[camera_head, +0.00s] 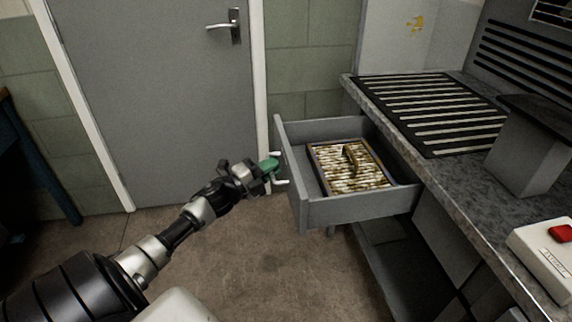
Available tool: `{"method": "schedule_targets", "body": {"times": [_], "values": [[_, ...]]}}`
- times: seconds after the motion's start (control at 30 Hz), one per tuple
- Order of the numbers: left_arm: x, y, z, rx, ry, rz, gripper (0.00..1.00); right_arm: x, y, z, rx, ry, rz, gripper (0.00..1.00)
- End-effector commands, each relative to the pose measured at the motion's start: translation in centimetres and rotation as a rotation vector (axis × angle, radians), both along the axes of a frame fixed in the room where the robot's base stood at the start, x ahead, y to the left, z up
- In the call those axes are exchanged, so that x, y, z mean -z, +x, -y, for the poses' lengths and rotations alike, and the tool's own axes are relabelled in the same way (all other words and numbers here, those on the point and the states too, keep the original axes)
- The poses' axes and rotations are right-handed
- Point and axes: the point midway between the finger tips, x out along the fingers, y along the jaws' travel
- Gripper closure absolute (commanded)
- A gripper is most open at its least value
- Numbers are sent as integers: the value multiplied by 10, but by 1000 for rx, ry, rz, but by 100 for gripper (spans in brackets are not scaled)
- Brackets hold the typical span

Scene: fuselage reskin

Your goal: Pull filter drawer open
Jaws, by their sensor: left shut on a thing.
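The grey filter drawer (352,212) is pulled well out from under the workbench, to the left. A dirty, framed filter (336,178) with a brown handle on top lies inside it. My left gripper (270,168) is at the drawer's front panel (291,180), shut on the drawer's pale handle (279,182). Green shows at its fingertips, which hide part of the handle. My right gripper is not in view.
The workbench (430,180) with a slatted grille (425,110) runs along the right. A white box with a red button (561,233) sits on it. A grey door (160,90) stands behind. The floor (260,250) left of the drawer is clear.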

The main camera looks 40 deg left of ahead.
Motion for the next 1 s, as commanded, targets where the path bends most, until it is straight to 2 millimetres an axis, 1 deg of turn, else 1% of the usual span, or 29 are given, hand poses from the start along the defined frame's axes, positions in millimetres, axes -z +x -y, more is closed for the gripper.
{"method": "schedule_targets", "body": {"times": [0.03, 0.2, 0.6, 0.63, 0.7, 0.77, 1.0], "values": [[1, -4, -3, -1, 0, -3, 100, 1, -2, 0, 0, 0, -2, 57], [1, -11, -9, -1, -1, -3, 100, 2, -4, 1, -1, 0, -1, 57], [1, -12, -10, -1, 0, -2, 100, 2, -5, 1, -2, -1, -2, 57], [1, -12, -10, -1, 0, -2, 83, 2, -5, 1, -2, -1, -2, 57], [1, -12, -10, 0, -1, -1, 72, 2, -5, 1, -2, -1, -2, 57], [1, -12, -10, 0, -1, -1, 63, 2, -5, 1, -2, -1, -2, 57], [1, -12, -10, 0, -1, 0, 63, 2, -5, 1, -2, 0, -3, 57]]}}
